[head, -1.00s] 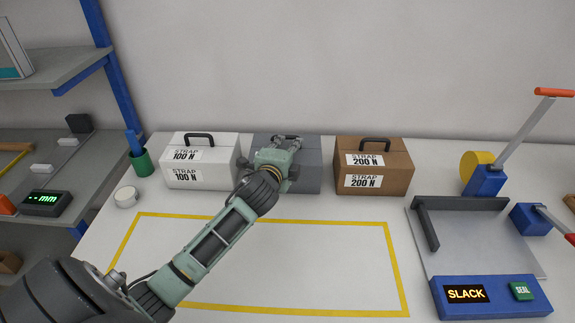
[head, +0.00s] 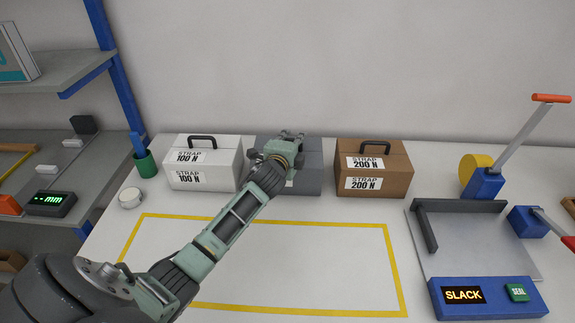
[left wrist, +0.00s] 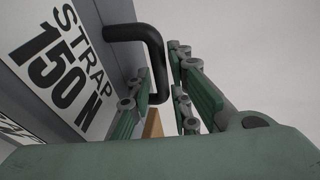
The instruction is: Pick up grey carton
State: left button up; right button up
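The grey carton (head: 311,178) stands on the table against the wall, between a white and a brown carton. My left gripper (head: 290,134) is over it and hides its handle and much of its front. In the left wrist view the carton's grey face (left wrist: 88,20) carries a label reading "STRAP 150 N". Its black handle (left wrist: 153,45) shows between the two green fingers of the left gripper (left wrist: 161,68), which stand apart with a gap. I cannot tell if either finger touches the handle. My right gripper is not in view.
The white carton (head: 203,164) and brown carton (head: 373,181) stand close on either side. A blue strapping device (head: 490,296) is at right; a green cup (head: 146,164) and tape roll (head: 130,198) are at left.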

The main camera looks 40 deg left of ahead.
pick_arm(q)
jog(key=c, duration=0.3)
grip_shut()
jog(key=shift+f, duration=0.15)
jog(key=shift+r, duration=0.3)
